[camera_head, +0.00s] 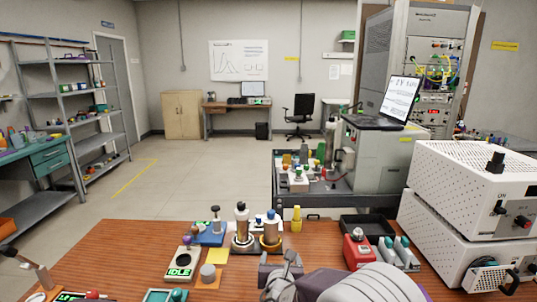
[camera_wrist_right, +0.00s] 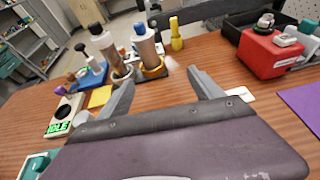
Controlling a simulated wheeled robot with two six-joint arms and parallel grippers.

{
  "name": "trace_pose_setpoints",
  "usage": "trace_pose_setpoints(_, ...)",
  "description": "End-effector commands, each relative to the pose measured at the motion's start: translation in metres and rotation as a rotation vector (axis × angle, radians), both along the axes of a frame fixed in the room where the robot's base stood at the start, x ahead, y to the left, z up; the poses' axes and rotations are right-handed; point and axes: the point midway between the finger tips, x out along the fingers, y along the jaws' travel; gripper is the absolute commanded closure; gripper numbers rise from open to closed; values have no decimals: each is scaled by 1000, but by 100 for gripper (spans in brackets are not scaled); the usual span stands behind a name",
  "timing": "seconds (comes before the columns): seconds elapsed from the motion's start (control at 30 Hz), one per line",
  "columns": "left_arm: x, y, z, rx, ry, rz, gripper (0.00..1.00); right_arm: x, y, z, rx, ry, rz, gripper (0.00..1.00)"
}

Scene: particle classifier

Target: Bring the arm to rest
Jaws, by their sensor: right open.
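My right gripper (camera_head: 281,262) is over the front middle of the wooden table (camera_head: 120,240), its arm coming in from the bottom right. In the right wrist view the two fingers (camera_wrist_right: 163,88) stand well apart with nothing between them. The gripper looks apart from both.
A box reading IDLE (camera_head: 180,265), a yellow note (camera_head: 216,256) and a blue stand (camera_head: 209,236) are left of the cylinders. A yellow bottle (camera_head: 297,220) stands behind. A red box (camera_head: 357,250), a black tray (camera_head: 366,228) and white instruments (camera_head: 470,185) are on the right.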

Motion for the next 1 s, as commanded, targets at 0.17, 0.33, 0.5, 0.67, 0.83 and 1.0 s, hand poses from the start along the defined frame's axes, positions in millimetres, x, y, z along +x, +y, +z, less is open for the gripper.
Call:
trace_pose_setpoints(0.17,0,0,0,0,0,0,25,7,-42,18,22,-25,-87,24)
trace_pose_setpoints(0.33,0,0,0,0,0,0,25,-2,-102,23,95,-12,-264,24)
trace_pose_setpoints(0.5,0,0,0,0,0,0,25,-39,-179,11,268,41,-566,24)
trace_pose_setpoints(0.67,0,0,0,0,0,0,25,-126,-247,-30,640,113,-1067,24)
trace_pose_setpoints(0.83,0,0,0,0,0,0,25,-221,-240,-79,1146,134,-1640,24)
trace_pose_setpoints(1.0,0,0,0,0,0,0,25,-263,-196,-103,1523,101,-2042,24)
